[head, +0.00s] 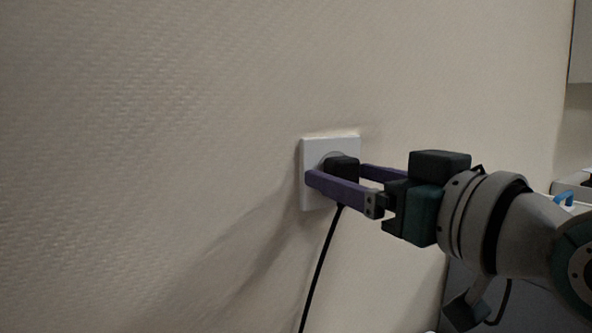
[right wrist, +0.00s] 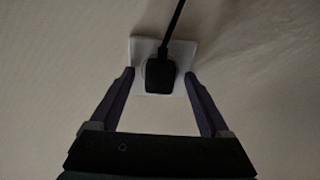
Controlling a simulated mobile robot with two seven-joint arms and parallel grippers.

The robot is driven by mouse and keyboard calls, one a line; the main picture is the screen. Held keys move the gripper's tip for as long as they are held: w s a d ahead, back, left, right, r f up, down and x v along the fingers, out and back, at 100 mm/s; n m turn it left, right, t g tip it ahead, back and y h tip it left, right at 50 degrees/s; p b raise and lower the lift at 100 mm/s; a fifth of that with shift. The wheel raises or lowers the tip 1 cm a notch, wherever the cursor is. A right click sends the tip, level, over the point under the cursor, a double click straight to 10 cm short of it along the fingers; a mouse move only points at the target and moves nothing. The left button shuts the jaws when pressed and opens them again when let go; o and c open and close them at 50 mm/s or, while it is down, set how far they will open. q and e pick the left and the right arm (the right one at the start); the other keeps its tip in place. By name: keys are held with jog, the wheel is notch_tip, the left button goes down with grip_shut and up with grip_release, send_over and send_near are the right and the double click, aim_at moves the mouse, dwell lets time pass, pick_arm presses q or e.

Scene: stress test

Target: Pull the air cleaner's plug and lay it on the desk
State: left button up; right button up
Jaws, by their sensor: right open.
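The black plug (head: 343,167) sits in a white wall socket (head: 313,150), with its black cord (head: 321,262) hanging down. My right gripper (head: 338,175) is open, with one purple finger on each side of the plug. In the right wrist view the plug (right wrist: 160,72) lies between the two spread fingers (right wrist: 160,82), with a visible gap on both sides. The socket plate (right wrist: 180,48) shows behind it. The near finger hides the lower part of the plug in the head view. My left gripper is not in view. The desk cannot be made out clearly.
The textured beige wall (head: 150,120) is bare around the socket. At the right edge are a light surface with a blue item (head: 563,199) on it and a grey cabinet-like panel (head: 582,45).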

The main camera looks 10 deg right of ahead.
jog(key=shift+p, duration=0.3)
dwell(0.5)
jog(key=shift+c, duration=0.2)
grip_shut()
dwell(0.5)
dwell(0.5)
jog(key=shift+s, duration=0.1)
jog(key=shift+p+v, duration=0.35)
jog(key=shift+v, duration=0.4)
jog(key=p+v, duration=0.1)
jog(key=v, duration=0.3)
jog(key=shift+s+d, duration=0.1)
jog(key=shift+s, duration=0.05)
